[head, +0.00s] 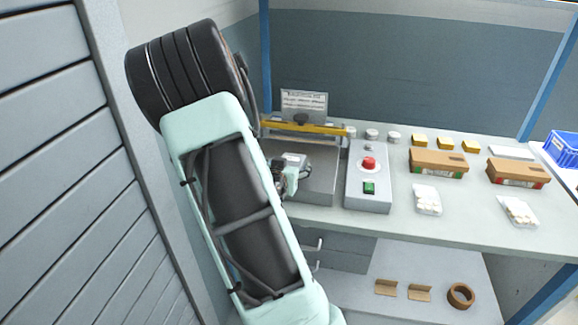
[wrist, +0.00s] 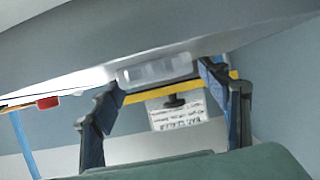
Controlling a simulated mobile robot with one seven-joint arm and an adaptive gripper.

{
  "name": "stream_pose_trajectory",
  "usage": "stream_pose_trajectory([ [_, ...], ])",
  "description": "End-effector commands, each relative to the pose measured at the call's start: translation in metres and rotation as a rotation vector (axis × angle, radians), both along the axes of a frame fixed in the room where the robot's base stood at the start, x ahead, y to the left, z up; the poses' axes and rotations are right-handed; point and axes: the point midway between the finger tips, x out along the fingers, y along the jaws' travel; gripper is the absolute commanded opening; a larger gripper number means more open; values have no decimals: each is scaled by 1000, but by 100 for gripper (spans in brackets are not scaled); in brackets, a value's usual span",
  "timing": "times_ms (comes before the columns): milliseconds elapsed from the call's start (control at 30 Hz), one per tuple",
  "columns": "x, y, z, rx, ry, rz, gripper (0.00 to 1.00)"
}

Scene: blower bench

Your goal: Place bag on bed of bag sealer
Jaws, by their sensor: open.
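The bag sealer has a grey bed (head: 316,188) and a raised yellow sealing bar (head: 318,128) at its back. A small pale bag (head: 294,158) appears to lie on the bed, partly hidden by my gripper. In the wrist view, a clear bag (wrist: 160,70) shows between my two fingertips, against the grey surface. My gripper (wrist: 163,82) is open, with one finger at each end of the bag. Whether the fingers touch it I cannot tell. In the head view, my gripper (head: 290,176) is low over the left part of the bed.
A control box (head: 368,190) with a red button (head: 369,163) stands right of the sealer. Further right are two cardboard boxes (head: 438,162) (head: 516,173), two filled bags (head: 428,199) (head: 519,211) and a blue crate (head: 564,149). A sign (head: 304,102) stands behind the sealer.

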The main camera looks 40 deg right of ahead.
Motion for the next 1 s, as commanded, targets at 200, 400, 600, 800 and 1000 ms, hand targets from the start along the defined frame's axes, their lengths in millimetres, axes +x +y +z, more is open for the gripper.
stream_pose_trajectory([
  [200,-24,32,18,3,-2,4,69],
  [400,-54,66,37,3,-2,5,69],
  [600,-63,76,40,-2,-4,0,69],
  [800,-69,82,44,0,-2,1,69],
  [1000,-71,84,45,1,1,0,69],
])
